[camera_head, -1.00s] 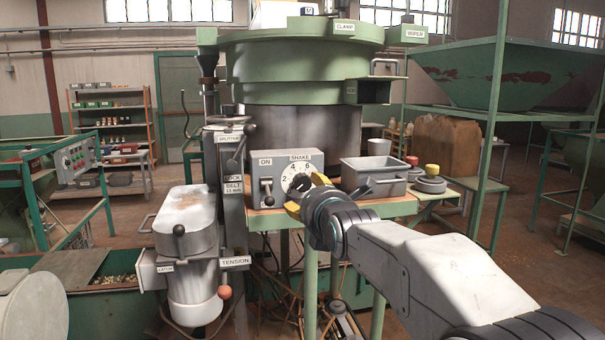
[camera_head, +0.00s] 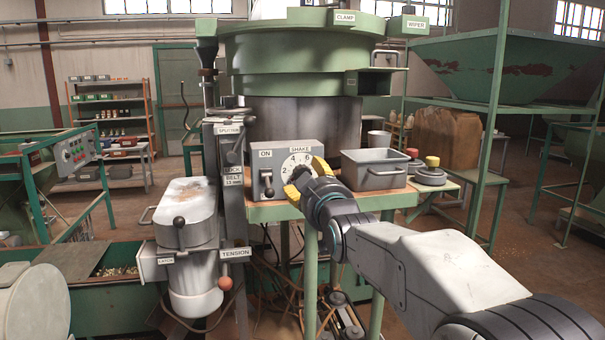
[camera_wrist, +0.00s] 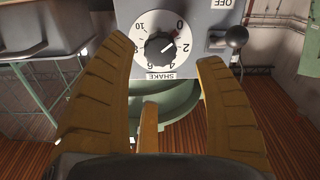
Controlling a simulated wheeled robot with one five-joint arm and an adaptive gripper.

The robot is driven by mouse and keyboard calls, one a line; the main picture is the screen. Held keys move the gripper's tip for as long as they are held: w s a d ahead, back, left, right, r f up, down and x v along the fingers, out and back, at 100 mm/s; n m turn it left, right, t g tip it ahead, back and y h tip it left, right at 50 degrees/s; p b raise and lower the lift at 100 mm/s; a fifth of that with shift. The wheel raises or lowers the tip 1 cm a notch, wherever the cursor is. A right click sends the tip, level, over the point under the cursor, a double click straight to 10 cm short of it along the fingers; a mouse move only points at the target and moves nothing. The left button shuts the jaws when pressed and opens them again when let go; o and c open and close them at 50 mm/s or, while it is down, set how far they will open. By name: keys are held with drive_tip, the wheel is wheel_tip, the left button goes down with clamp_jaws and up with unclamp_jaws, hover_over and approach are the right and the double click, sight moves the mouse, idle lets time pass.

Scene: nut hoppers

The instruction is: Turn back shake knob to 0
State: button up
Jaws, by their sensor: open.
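The shake knob (camera_wrist: 160,47) is black and round, on a white dial numbered up to 10 on the grey control box (camera_wrist: 124,12). In the wrist view the box appears upside down. In the head view the dial (camera_head: 288,167) is partly hidden behind my gripper (camera_head: 308,178). My gripper is open, with its yellow fingers spread; in the wrist view the fingertips (camera_wrist: 164,54) lie left and right of the knob. Nothing is between them, and I see no contact with the knob.
An ON/OFF lever (camera_head: 267,185) sits on the same box, left of the dial in the head view. A grey metal bin (camera_head: 374,182) stands right of it on the green-edged table (camera_head: 262,213). Red and yellow knobs (camera_head: 432,162) are farther right.

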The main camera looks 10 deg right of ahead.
drive_tip(key=shift+w+r+m+p, duration=0.1)
drive_tip(key=shift+w+m+p, duration=0.8)
drive_tip(key=shift+w, duration=0.95)
drive_tip(key=shift+w+m+p, duration=0.55)
drive_tip(key=shift+w+m, duration=0.65)
drive_tip(key=shift+w, duration=0.6)
drive_tip(key=shift+c, duration=0.3)
drive_tip(key=shift+r, duration=0.15)
drive_tip(key=c, duration=1.1)
